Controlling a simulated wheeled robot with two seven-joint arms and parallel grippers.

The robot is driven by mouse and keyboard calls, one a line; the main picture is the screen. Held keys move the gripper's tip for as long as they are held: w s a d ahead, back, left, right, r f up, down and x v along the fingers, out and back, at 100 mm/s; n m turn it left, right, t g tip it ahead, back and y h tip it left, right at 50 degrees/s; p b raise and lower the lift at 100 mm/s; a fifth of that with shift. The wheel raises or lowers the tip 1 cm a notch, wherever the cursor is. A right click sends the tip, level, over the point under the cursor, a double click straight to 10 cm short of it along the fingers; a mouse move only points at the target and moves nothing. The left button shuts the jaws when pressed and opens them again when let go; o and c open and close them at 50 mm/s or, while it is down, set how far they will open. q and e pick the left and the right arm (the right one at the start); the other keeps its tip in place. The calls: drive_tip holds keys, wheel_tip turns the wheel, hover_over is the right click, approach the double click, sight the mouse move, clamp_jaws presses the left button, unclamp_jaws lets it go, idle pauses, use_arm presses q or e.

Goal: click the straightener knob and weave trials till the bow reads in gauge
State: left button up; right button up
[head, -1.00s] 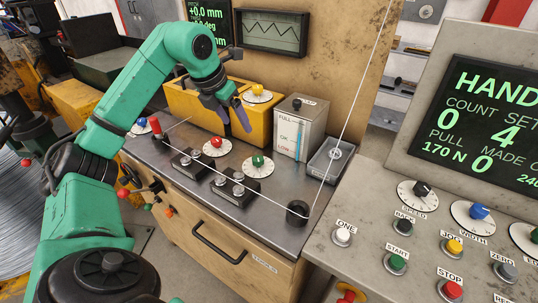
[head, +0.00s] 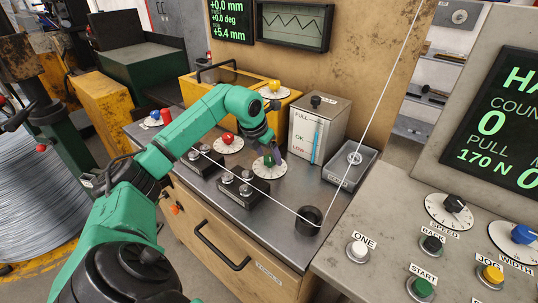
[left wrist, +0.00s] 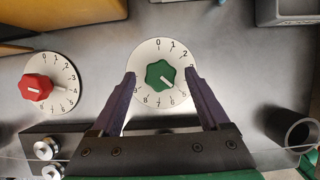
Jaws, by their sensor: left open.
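The green straightener knob (left wrist: 161,75) sits on a white numbered dial (left wrist: 147,51); its pointer is toward the lower right, near 4. My left gripper (left wrist: 160,80) is open, with one finger on each side of the green knob over the dial. I cannot tell if the fingers touch it. In the head view the left gripper (head: 272,153) hangs over the green knob (head: 268,161) and partly hides it. The red knob (left wrist: 36,88) is to the left on its own dial. The upper screen (head: 230,20) reads +0.0 mm, +0.0 deg and +5.4 mm. My right gripper is not in view.
A wire runs past the roller blocks (head: 238,187) to a black post (head: 308,220), then up. The gauge box (head: 318,128) and a grey tray (head: 352,165) stand right of the dial. The yellow box (head: 197,90) is behind. The button panel (head: 395,262) is at right.

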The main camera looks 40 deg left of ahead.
use_arm(q)
drive_tip(key=shift+w+f, duration=0.25)
drive_tip(key=shift+f, duration=0.3)
clamp_jaws()
drive_tip(key=shift+a+m+h, duration=0.1)
drive_tip(key=shift+m+h, duration=0.2)
drive_tip(key=shift+m, duration=0.5)
drive_tip(key=m, duration=0.1)
drive_tip(key=m+h, duration=0.1)
drive_tip(key=shift+r+m+p, duration=0.2)
drive_tip(key=shift+m+p, duration=0.1)
drive_tip(key=shift+p, duration=0.05)
drive_tip(key=shift+f+m, duration=0.1)
drive_tip(key=shift+m, duration=0.5)
unclamp_jaws()
